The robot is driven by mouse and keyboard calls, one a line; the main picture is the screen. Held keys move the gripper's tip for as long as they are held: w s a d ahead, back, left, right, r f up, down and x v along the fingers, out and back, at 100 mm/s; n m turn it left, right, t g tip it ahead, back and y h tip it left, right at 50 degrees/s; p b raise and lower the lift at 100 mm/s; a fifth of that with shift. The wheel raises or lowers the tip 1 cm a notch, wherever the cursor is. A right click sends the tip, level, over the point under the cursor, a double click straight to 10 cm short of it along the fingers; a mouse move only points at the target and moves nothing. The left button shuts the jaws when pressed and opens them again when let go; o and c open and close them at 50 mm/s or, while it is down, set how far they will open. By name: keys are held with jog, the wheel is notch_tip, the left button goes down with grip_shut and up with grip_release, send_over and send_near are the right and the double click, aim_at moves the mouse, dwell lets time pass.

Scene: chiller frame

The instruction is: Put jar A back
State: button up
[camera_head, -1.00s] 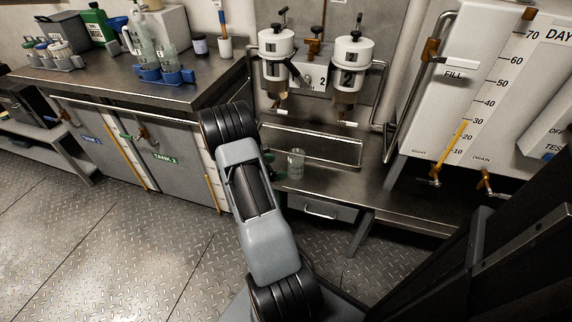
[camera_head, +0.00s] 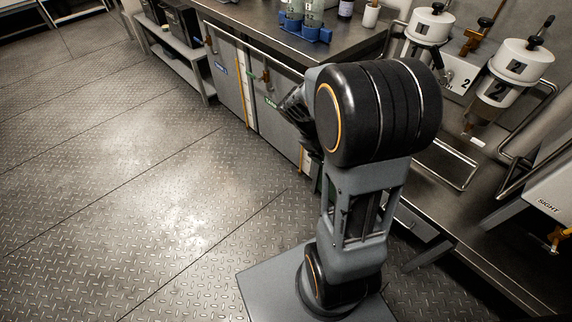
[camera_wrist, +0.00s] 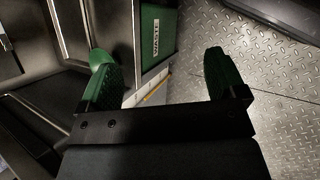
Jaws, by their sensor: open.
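My gripper (camera_wrist: 165,82) is open in the wrist view, with green fingers apart and nothing between them. It points down past a cabinet edge towards the floor. In the head view my arm hides most or all of the gripper. Two clear jars, left (camera_head: 293,14) and right (camera_head: 315,13), stand in a blue holder (camera_head: 304,34) on the counter at the top; the frame edge cuts them. I cannot read any letter on them, so I cannot tell which is jar A. The bench where a clear glass vessel stood earlier is now largely behind my arm.
Two white-topped filter housings (camera_head: 430,24) (camera_head: 522,57) hang on the wall above a metal bench (camera_head: 440,205). A green bin marked WASTE (camera_wrist: 158,32) stands beside the fingers in the wrist view. Cabinets line the counter front. The plate floor (camera_head: 150,190) at left is open.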

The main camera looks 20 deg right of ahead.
jog(key=s+a+r+m+t+y, duration=0.2)
jog(key=a+r+y, duration=0.1)
jog(key=a, duration=0.5)
jog(key=s+a+r+m+t+y, duration=0.3)
jog(key=a, duration=0.5)
jog(key=shift+a+t, duration=0.15)
jog(key=shift+t, duration=0.15)
